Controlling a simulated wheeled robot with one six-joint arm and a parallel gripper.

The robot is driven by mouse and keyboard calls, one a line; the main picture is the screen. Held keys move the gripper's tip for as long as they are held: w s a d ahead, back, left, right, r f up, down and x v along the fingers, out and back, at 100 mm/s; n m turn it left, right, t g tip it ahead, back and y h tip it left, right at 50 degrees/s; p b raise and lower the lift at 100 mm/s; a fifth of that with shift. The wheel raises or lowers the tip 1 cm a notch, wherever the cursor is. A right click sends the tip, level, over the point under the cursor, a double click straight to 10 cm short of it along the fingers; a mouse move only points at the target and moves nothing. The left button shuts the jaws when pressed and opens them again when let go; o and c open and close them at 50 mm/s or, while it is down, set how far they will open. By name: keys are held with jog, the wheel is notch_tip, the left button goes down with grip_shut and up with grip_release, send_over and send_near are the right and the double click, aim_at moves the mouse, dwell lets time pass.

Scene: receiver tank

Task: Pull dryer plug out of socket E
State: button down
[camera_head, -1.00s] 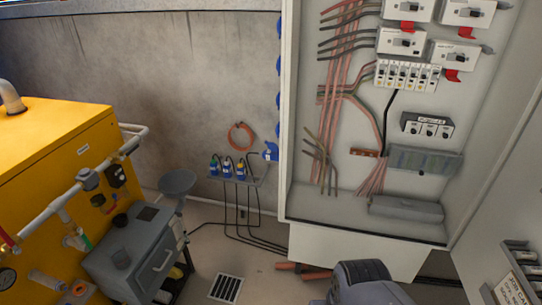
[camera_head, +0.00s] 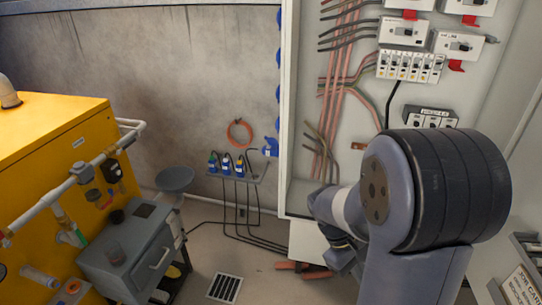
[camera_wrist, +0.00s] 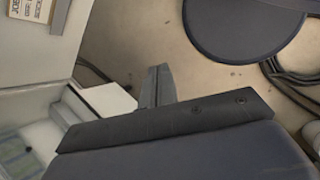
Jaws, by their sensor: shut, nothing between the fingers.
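Several blue plugs with black cables stand in a row on a small grey socket strip (camera_head: 256,174) low by the back wall: a left one (camera_head: 213,163), a middle one (camera_head: 227,164) and a right one (camera_head: 239,166). Another blue fitting (camera_head: 270,147) sits at the strip's right end, by the cabinet. Socket letters are too small to read, so I cannot tell which is E. In the wrist view my gripper (camera_wrist: 157,80) is shut and empty, over the floor. No plug shows in that view. In the head view my arm stands to the right, apart from the plugs.
An open electrical cabinet (camera_head: 296,130) stands right of the strip. A yellow machine (camera_head: 50,150) and a grey box (camera_head: 120,245) are at the left. A grey round pan (camera_head: 175,178) is left of the strip. Cables (camera_head: 245,232) cross the floor near a drain grate (camera_head: 225,288).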

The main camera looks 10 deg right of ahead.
jog(key=w+d+f+n+g+h+b, duration=0.3)
jog(key=w+d+f+n+h, duration=0.3)
jog(key=w+d+f, duration=0.3)
notch_tip(320, 180, down, 4)
jog(key=shift+w+d+r+h+b, duration=0.3)
jog(key=shift+w+d+b, duration=0.1)
jog(key=shift+w, duration=0.85)
jog(key=c, duration=2.1)
grip_release()
